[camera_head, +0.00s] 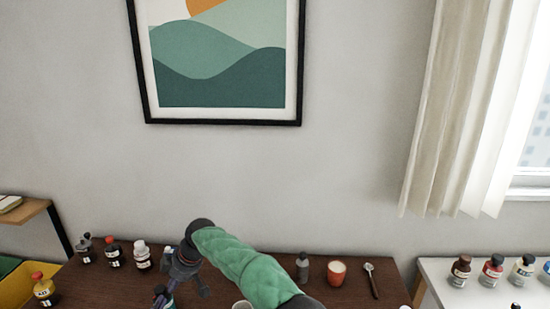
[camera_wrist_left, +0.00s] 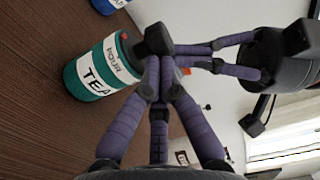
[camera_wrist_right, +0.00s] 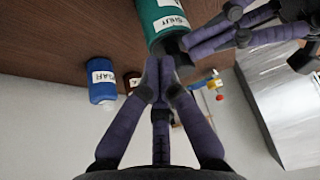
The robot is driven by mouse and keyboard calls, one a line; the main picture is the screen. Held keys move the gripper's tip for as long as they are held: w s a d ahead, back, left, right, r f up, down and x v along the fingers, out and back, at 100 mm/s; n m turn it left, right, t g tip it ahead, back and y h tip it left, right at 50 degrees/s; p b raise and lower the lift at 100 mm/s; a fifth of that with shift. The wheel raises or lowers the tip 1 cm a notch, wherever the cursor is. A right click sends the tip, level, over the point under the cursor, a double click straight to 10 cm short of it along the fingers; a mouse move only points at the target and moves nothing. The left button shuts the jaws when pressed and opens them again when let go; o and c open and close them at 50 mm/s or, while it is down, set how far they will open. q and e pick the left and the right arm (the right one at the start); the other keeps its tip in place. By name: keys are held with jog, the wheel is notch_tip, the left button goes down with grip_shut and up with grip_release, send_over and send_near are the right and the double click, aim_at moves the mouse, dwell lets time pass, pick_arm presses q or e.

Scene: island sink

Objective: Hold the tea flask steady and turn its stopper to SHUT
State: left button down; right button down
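The tea flask is a teal cylinder (camera_wrist_left: 88,78) with a white label reading TEA and a collar marked POUR in the left wrist view. In the right wrist view its side (camera_wrist_right: 153,12) shows the word SHUT, close to its dark end (camera_wrist_right: 173,42). My left gripper (camera_wrist_left: 155,62) has its fingertips in front of the flask's top end. My right gripper (camera_wrist_right: 161,68) has its fingertips at the flask's dark end. The fingers hide the stopper, and contact is unclear. In the head view my right gripper (camera_head: 188,282) is above the table's left half; the flask is mostly hidden there.
Several small bottles (camera_head: 112,252) stand along the brown table's back left. A grey bottle (camera_head: 302,267), a red cup (camera_head: 337,272) and a spoon (camera_head: 371,280) are right of my right arm. More bottles (camera_head: 461,269) stand on a white table.

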jog(key=shift+d, duration=0.15)
dwell(0.4)
notch_tip(320, 180, up, 6)
jog(key=shift+d, duration=0.25)
dwell(0.6)
notch_tip(320, 180, down, 6)
jog(key=s, duration=0.2)
jog(key=shift+s+a, duration=0.2)
jog(key=shift+a, duration=0.25)
dwell(0.6)
jog(key=shift+w+a, duration=0.2)
jog(key=shift+a, duration=0.2)
dwell(0.8)
